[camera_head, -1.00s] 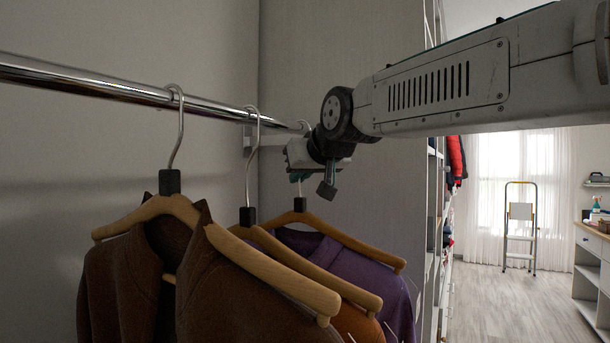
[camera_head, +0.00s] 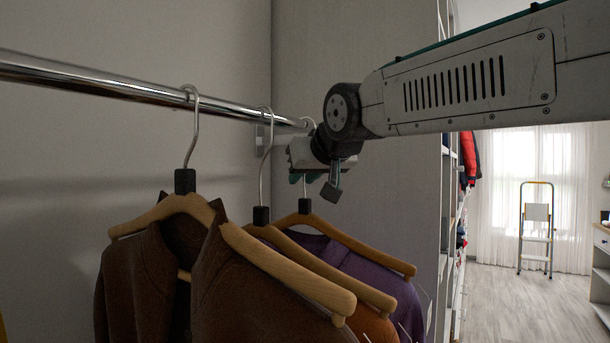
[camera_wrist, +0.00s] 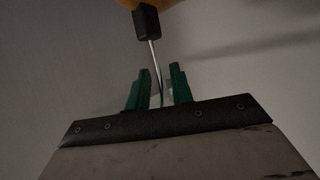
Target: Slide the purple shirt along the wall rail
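The purple shirt (camera_head: 372,278) hangs on a wooden hanger (camera_head: 345,240) from the chrome wall rail (camera_head: 90,78), the furthest of the garments in view. My gripper (camera_head: 300,178) is at its hook, just below the rail's far end, partly hidden by my arm. In the wrist view, the two green fingers of my gripper (camera_wrist: 160,80) stand apart, with the thin metal hook (camera_wrist: 155,62) between them and gaps on both sides. The hanger's black block (camera_wrist: 147,21) is above the fingers in that view.
An orange-brown garment (camera_head: 370,325) and a brown jacket (camera_head: 250,300) hang on the same rail, nearer than the purple shirt. A side wall panel (camera_head: 360,60) stands beyond the rail's end. A stepladder (camera_head: 537,225) stands far off on open floor (camera_head: 500,310).

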